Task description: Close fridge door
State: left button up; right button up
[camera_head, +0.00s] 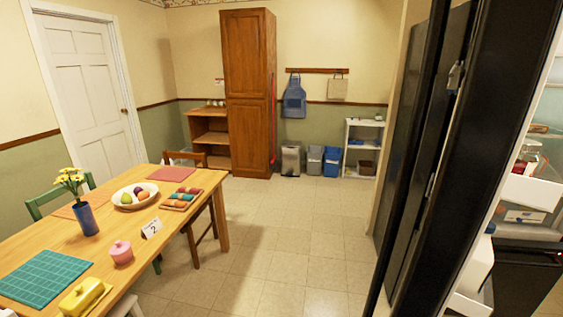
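The black fridge (410,150) stands along the right side, seen at a steep angle. A tall black fridge door (500,120) stands open close to me, almost edge-on. To its right, a lit inner side shows white shelves or bins (530,192) holding a jar (530,155) and other items. A small light-coloured part (455,77) sits on the black front, perhaps a handle or catch. The door's full swing and hinge are cut off by the picture's edge. Neither of my grippers is in view.
A wooden table (150,215) with a fruit bowl (135,196), flower vase (86,218) and butter dish (84,297) fills the left. Chairs (200,225) stand beside it. Tiled floor (290,250) is clear between table and fridge. Bins (314,160) and a cabinet (249,90) stand at the back.

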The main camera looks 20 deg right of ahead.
aim_at(515, 45)
jog(key=i+z, duration=0.1)
jog(key=z, duration=0.35)
jog(key=i+j+z, duration=0.1)
jog(key=z, duration=0.3)
jog(key=i+j+z, duration=0.15)
jog(key=z, duration=0.3)
jog(key=j+z, duration=0.15)
jog(key=z, duration=0.3)
jog(key=i+j+z, duration=0.25)
jog(key=z, duration=0.15)
jog(key=i+j+z, duration=0.15)
jog(key=j+z, duration=0.25)
